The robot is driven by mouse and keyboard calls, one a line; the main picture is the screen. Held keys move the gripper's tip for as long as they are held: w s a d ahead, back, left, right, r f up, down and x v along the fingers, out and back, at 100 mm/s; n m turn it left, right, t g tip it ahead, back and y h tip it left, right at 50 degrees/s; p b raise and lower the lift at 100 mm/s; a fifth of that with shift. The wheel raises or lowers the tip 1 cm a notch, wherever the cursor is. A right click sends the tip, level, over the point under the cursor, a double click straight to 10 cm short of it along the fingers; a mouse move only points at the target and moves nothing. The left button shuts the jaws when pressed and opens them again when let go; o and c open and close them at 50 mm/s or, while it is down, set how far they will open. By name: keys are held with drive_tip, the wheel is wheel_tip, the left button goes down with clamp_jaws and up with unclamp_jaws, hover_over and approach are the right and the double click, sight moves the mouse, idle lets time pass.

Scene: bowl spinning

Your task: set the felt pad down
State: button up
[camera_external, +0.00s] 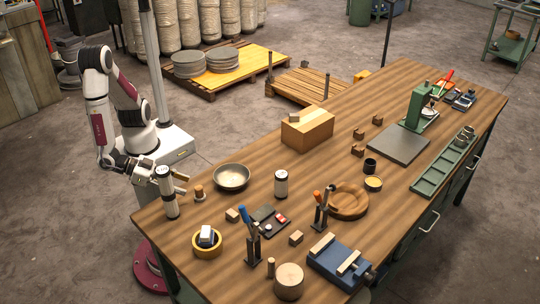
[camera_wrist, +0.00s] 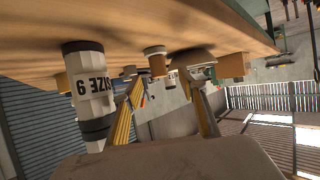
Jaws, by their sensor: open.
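My gripper (camera_external: 184,183) is open and empty beside the near left table edge. A small brown knob on a pale round base (camera_external: 199,192) stands upright on the table just right of my fingertips; it may be the felt pad, but I cannot tell for sure. In the wrist view, where the table shows upside down at the top, this knob (camera_wrist: 157,65) lies beyond and between the spread fingers of my gripper (camera_wrist: 167,88), apart from them. A shallow metal bowl (camera_external: 232,177) rests on the table to the right of the knob.
A dark flat mat (camera_external: 398,145) lies farther back.

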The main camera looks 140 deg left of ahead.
sight(199, 192)
drive_tip(key=shift+x, duration=1.25)
drive_tip(key=shift+w, duration=0.1)
drive_tip(key=shift+x, duration=2.55)
drive_tip(key=shift+d+f, duration=0.1)
drive_tip(key=shift+d, duration=0.05)
clamp_jaws()
